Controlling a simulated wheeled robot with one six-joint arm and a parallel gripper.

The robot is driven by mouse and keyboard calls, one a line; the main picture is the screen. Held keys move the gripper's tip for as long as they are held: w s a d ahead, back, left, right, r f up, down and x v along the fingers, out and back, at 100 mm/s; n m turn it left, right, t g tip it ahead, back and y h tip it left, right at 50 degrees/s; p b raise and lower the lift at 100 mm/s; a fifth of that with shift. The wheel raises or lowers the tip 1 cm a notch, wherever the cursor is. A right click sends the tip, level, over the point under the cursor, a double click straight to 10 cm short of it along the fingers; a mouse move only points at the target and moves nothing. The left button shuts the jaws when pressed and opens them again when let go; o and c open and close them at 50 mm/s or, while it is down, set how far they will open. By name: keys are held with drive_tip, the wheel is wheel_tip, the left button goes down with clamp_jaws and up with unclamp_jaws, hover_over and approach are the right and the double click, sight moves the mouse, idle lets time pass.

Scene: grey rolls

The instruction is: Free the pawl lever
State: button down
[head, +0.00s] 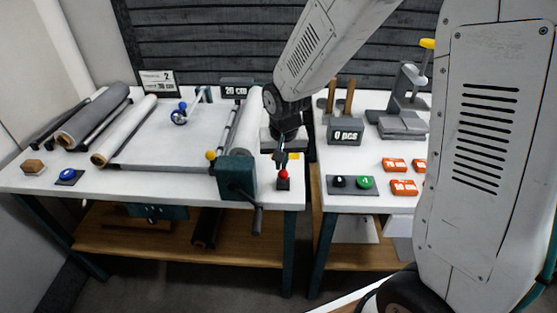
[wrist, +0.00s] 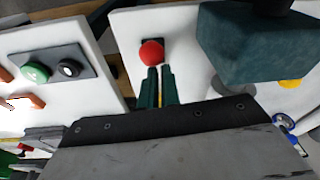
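A red ball knob (head: 283,174) stands on a small dark base at the front right corner of the left table; it also shows in the wrist view (wrist: 151,52). A yellow knob (head: 210,155) sits left of the teal winder housing (head: 236,174). No label shows which one is the pawl lever. My gripper (head: 281,156) is just above the red knob, pointing down. In the wrist view its two dark green fingers (wrist: 160,72) have a narrow gap between them, with nothing seen held. The red knob is just beyond the fingertips; contact is not clear.
The housing has a crank handle (head: 257,218) on its front, close left of my gripper. A white roll (head: 246,133) lies behind it. A panel with black and green buttons (head: 351,184) is on the right table, across a gap. Grey rolls (head: 94,115) lie at left.

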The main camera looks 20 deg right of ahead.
wheel_tip(320, 180, up, 9)
drive_tip(key=s+a, duration=0.1)
drive_tip(key=s, duration=0.1)
drive_tip(key=shift+a, duration=0.2)
drive_tip(key=shift+r, duration=0.1)
idle(0.4)
drive_tip(key=s+d+r+n, duration=0.1)
drive_tip(key=s+d+r, duration=0.1)
drive_tip(key=s, duration=0.5)
drive_tip(key=s+d+r+n, duration=0.1)
drive_tip(key=s+r, duration=0.3)
drive_tip(key=s, duration=0.4)
drive_tip(key=s+d+r+n, duration=0.1)
drive_tip(key=s+d+r, duration=0.2)
drive_tip(key=s, duration=0.5)
drive_tip(key=shift+d, duration=0.45)
